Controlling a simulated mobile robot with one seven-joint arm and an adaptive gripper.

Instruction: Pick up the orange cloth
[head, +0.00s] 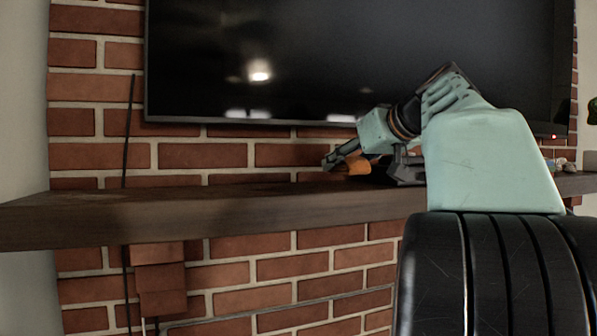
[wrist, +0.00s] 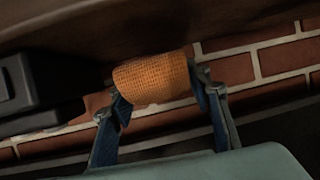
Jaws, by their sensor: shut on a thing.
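The orange cloth (wrist: 152,78) is a rolled, coarse-woven piece held between the two fingers of my gripper (wrist: 160,92) in the wrist view. My gripper is shut on it, with one finger at each side. In the head view the cloth (head: 358,166) shows as a small orange patch at my gripper (head: 345,162), just above the wooden mantel shelf. My arm covers part of that area. I cannot tell whether the cloth touches the shelf.
The dark wooden mantel (head: 220,208) runs along the brick wall (head: 200,156), its left part bare. A large black television (head: 300,60) hangs above it. Small objects (head: 560,165) sit at the mantel's right. A black box-like thing (wrist: 35,90) is left in the wrist view.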

